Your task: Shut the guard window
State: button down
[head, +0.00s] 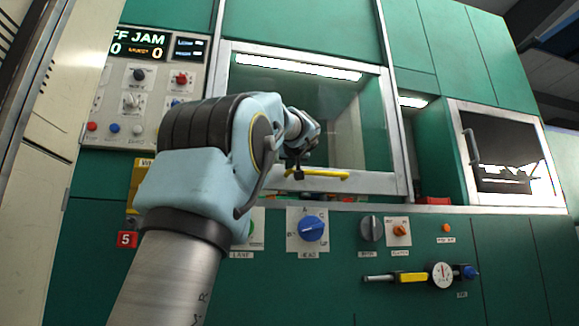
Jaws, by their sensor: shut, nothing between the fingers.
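The guard window (348,125) is a clear pane in a silver frame on the green machine. A yellow bar handle (326,173) runs across its lower part. Below the pane's bottom rail there is a narrow dark strip where small red and orange bits show, partly hidden by my arm. My gripper (298,174) is shut and empty, at the left part of the yellow handle. I cannot tell whether it touches the handle. My arm hides the window's lower left corner.
A control panel with knobs and a lit display (139,43) is at upper left. Below the window are a blue knob (311,228), a grey knob (371,228) and a yellow lever (413,277). A second framed window (506,155) with a handle is at right.

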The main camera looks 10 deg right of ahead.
jog(key=shift+f+b, duration=0.8)
jog(key=shift+f, duration=0.5)
jog(key=shift+f, duration=0.1)
jog(key=r+p, duration=0.1)
jog(key=w+r+p, duration=0.1)
jog(key=r+p, duration=0.3)
jog(key=shift+w+a, duration=0.1)
jog(key=shift+w, duration=0.15)
jog(key=s+b, duration=0.3)
jog(key=s, duration=0.7)
jog(key=shift+d+f, duration=0.15)
jog(key=shift+d, duration=0.05)
